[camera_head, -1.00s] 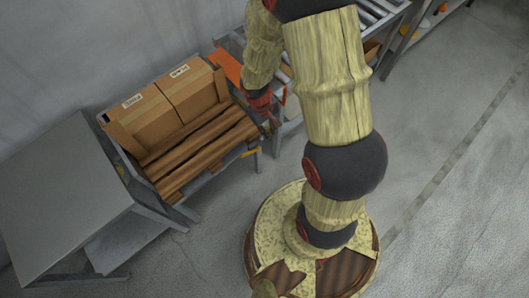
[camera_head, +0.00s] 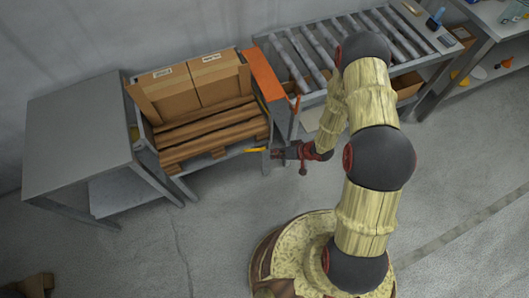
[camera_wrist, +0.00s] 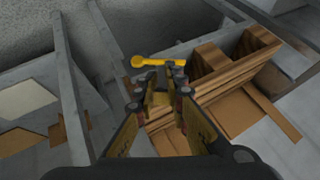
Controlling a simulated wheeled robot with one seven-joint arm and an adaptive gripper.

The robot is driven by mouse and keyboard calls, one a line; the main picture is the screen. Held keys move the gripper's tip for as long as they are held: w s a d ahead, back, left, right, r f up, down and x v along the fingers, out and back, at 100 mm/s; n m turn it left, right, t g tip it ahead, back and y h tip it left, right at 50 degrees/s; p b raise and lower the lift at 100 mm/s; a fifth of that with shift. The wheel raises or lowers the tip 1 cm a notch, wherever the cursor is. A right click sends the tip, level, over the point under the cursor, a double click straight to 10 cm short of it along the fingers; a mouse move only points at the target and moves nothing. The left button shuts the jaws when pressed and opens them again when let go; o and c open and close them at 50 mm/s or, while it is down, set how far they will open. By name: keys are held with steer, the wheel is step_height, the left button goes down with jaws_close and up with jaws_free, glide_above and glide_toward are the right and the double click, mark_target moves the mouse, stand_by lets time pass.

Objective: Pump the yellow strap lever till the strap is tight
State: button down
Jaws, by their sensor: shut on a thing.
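The yellow strap lever (camera_head: 256,150) juts out at the front right of the rack that holds the wooden pallet and boxes. In the wrist view the lever (camera_wrist: 165,62) lies crosswise, with a round knob at its left end. My gripper (camera_head: 275,152) reaches it from the right, and its fingertips (camera_wrist: 160,86) are shut on the lever. The fingers hide part of the hold. The strap itself cannot be made out.
Cardboard boxes (camera_head: 190,83) and a brown slatted pallet (camera_head: 212,133) sit on the rack. A grey table (camera_head: 75,125) stands left, a roller conveyor (camera_head: 330,50) right. An orange panel (camera_head: 263,75) stands between rack and conveyor.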

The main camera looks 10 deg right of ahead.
mark_target(251, 150)
steer(key=shift+w+a+r+m+y, duration=0.4)
steer(key=shift+w+a+r, duration=0.15)
steer(key=shift+a+r, duration=0.15)
steer(key=shift+f, duration=0.1)
steer(key=b+x, duration=0.2)
steer(key=x, duration=0.5)
steer(key=b+x, duration=0.2)
steer(key=x, duration=0.5)
steer(key=shift+w+b, duration=0.25)
steer(key=shift+b, duration=0.05)
